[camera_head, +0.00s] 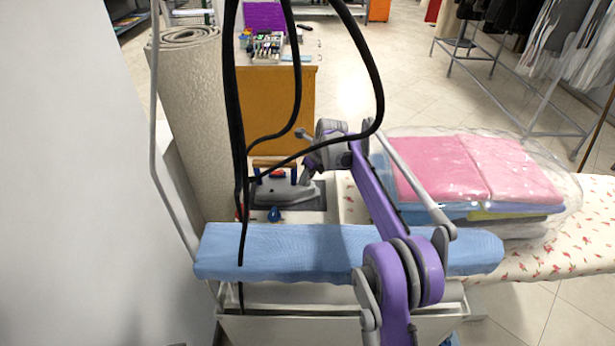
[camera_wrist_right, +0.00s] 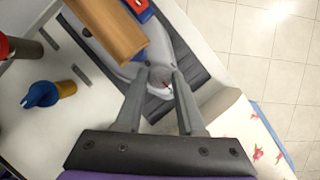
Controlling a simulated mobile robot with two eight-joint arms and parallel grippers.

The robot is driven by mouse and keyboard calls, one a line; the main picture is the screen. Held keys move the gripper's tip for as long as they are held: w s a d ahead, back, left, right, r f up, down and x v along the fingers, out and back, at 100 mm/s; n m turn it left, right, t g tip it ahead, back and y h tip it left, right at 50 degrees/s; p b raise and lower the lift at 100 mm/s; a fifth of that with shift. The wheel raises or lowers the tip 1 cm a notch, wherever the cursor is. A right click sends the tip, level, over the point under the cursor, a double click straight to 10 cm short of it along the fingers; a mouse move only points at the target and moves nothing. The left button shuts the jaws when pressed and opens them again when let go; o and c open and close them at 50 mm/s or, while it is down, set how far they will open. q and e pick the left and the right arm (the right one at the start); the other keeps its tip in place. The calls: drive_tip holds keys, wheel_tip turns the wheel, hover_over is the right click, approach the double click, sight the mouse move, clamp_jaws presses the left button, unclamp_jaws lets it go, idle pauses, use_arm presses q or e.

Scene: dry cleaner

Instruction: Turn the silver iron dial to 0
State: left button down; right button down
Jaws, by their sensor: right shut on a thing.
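The silver iron (camera_head: 285,192) rests on a dark grey pad (camera_head: 312,203) behind the blue padded board. In the right wrist view its wooden handle (camera_wrist_right: 108,27) runs along the upper left. The round grey dial (camera_wrist_right: 160,78) shows between the fingertips, with small red and green marks on it. Its setting is too small to read. My right gripper (camera_wrist_right: 161,84) is shut on the dial, with one finger on each side. In the head view my right gripper (camera_head: 307,178) reaches down at the right end of the iron. My left gripper is not in view.
A blue padded board (camera_head: 290,250) lies across the front. Folded pink and blue laundry in clear plastic (camera_head: 480,170) sits on the flowered ironing board (camera_head: 560,240) to the right. A blue knob (camera_wrist_right: 40,95) stands beside the iron. Black cables (camera_head: 240,120) hang at its left.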

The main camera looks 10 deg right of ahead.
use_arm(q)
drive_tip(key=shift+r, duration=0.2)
